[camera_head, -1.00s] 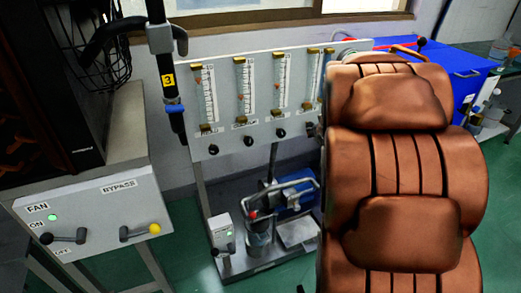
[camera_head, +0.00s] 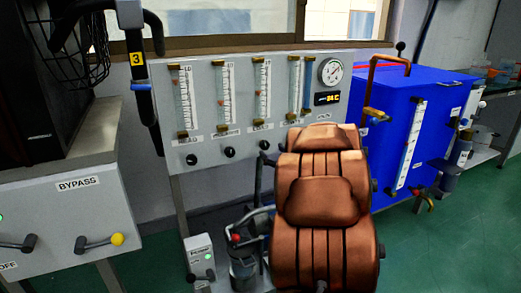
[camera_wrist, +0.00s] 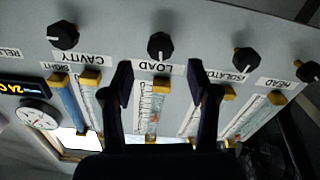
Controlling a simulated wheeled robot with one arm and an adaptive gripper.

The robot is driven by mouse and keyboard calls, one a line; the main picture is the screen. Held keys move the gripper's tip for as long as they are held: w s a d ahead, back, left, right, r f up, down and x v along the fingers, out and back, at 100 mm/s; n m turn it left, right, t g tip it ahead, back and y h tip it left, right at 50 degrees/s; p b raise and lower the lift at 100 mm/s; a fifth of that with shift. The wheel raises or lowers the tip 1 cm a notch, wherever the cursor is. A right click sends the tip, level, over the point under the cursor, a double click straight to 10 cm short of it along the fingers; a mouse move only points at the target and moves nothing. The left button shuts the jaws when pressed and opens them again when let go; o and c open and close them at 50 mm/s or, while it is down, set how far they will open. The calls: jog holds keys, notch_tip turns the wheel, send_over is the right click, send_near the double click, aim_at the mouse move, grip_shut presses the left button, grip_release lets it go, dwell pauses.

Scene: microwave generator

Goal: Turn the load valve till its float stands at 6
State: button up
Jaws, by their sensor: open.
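The load valve is a black knob (camera_wrist: 160,46) with a white pointer line, above the LOAD label in the upside-down wrist view. It also shows in the head view as a small dark knob (camera_head: 264,145). The load gauge tube (camera_wrist: 152,112) lies beyond the label, and in the head view it is the third upright tube (camera_head: 262,90). Its float reading is too small to tell. My gripper (camera_wrist: 160,72) is open and empty, its dark fingers either side of the load tube and label, apart from the knob.
Neighbouring knobs for cavity (camera_wrist: 63,36) and isolator (camera_wrist: 246,60) flank the load knob. A brown padded, chair-like form (camera_head: 318,225) covers the panel's lower right. A blue cabinet (camera_head: 375,115) stands right; a box with a BYPASS lever (camera_head: 95,243) stands left.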

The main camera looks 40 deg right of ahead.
aim_at(266, 145)
jog(key=shift+b+x, duration=1.15)
jog(key=shift+x, duration=2.2)
jog(key=shift+c, duration=0.4)
grip_shut()
jog(key=shift+r+n+p, duration=0.2)
jog(key=shift+n+p, duration=0.4)
jog(key=shift+n, duration=0.1)
jog(key=shift+f+n, duration=0.1)
jog(key=shift+n, duration=0.3)
jog(key=shift+o, duration=0.4)
grip_release()
jog(key=shift+s+a, duration=0.1)
